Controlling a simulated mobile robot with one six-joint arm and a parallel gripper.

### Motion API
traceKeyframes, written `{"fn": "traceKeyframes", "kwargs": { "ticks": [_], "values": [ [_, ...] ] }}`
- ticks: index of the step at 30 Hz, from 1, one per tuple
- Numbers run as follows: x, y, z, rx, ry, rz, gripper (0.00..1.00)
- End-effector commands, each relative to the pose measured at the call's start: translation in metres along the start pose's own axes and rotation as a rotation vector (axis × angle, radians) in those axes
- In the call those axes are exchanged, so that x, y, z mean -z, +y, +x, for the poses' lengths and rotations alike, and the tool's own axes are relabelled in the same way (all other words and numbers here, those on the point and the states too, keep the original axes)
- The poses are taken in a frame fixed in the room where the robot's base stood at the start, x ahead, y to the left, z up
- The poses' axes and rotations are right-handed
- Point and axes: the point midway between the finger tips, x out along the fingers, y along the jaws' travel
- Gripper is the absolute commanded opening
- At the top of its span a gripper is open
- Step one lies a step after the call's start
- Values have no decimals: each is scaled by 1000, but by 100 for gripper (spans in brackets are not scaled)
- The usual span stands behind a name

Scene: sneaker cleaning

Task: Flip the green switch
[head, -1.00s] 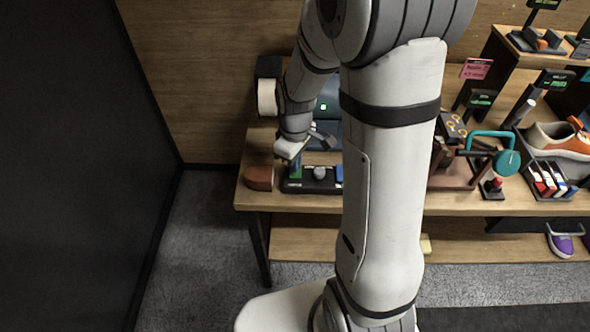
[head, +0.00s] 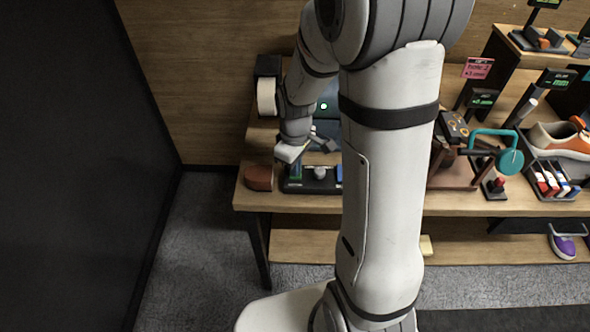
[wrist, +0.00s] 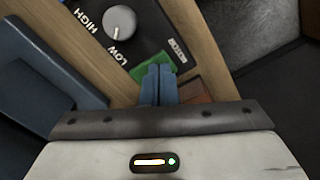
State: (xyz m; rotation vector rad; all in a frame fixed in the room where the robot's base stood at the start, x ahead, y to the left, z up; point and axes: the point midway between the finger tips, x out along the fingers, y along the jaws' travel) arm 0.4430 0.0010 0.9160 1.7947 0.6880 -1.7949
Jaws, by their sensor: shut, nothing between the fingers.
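The green switch (wrist: 153,69) shows in the wrist view on a black control panel (wrist: 136,30), just beyond my fingertips and partly hidden by them. In the head view the green switch (head: 296,172) stands at the left end of the panel (head: 318,187), below my gripper. My gripper (wrist: 160,71) is shut and empty, its two blue fingers together over the switch. Whether they touch it I cannot tell. In the head view my gripper (head: 294,165) is small and its fingertips are hard to make out.
A grey knob (wrist: 119,21) marked HIGH and LOW sits beside the switch. A brown block (head: 259,177) lies left of the panel, near the table's (head: 300,204) left edge. A teal-handled tool (head: 511,161) and a shoe (head: 562,139) stand to the right.

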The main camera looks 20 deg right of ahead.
Motion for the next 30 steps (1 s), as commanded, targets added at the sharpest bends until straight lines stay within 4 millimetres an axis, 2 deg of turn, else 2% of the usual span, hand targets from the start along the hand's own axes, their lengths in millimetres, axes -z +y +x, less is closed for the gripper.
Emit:
{"fn": "traceKeyframes", "kwargs": {
  "ticks": [8,30],
  "values": [
    [0,0,-7,0,1,0,0],
    [0,0,-67,0,0,-1,0]
  ]
}}
